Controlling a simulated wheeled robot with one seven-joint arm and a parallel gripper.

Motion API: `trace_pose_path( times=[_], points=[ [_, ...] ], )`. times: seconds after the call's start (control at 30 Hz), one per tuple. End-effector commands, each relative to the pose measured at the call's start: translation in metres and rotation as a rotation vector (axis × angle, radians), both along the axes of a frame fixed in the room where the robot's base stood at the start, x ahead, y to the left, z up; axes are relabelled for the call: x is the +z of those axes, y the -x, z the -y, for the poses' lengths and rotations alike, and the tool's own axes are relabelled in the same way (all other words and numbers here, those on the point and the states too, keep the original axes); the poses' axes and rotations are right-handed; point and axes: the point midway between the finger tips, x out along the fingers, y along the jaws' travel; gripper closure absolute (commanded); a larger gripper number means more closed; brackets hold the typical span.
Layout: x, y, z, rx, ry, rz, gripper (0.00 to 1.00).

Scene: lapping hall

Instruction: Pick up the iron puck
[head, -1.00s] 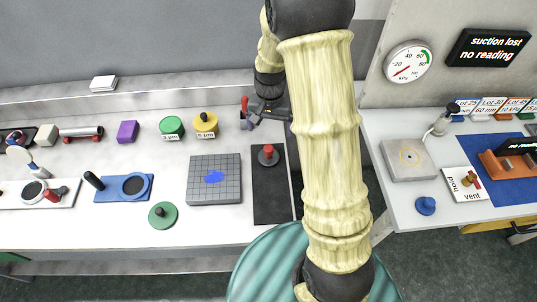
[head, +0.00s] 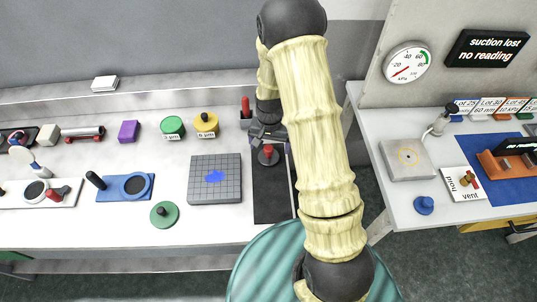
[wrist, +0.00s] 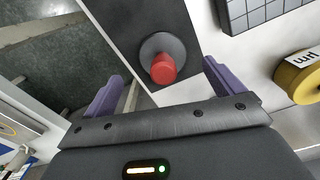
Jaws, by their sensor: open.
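The puck that fits the iron puck is a dark grey disc with a red knob (head: 268,158), lying on a black mat (head: 272,200). In the wrist view the puck (wrist: 155,46) is ahead of my gripper, with the red knob roughly between the line of the two fingers. My gripper (wrist: 163,82) is open and empty, its purple fingers apart on either side of the knob. In the head view my gripper (head: 266,134) is just behind and above the puck. I cannot tell whether it touches the puck.
A grey gridded plate (head: 214,180) lies left of the mat. Green (head: 172,127) and yellow (head: 206,124) labelled containers stand behind it. A green disc (head: 164,214) lies front left.

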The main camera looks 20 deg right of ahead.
Motion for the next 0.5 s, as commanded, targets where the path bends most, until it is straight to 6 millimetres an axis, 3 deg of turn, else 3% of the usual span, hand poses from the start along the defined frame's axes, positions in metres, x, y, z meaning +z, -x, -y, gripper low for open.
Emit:
trace_pose_path(
  times=[0.5],
  points=[
    [-0.049, -0.003, -0.003, -0.001, 0.0, -0.002, 0.07]
  ],
)
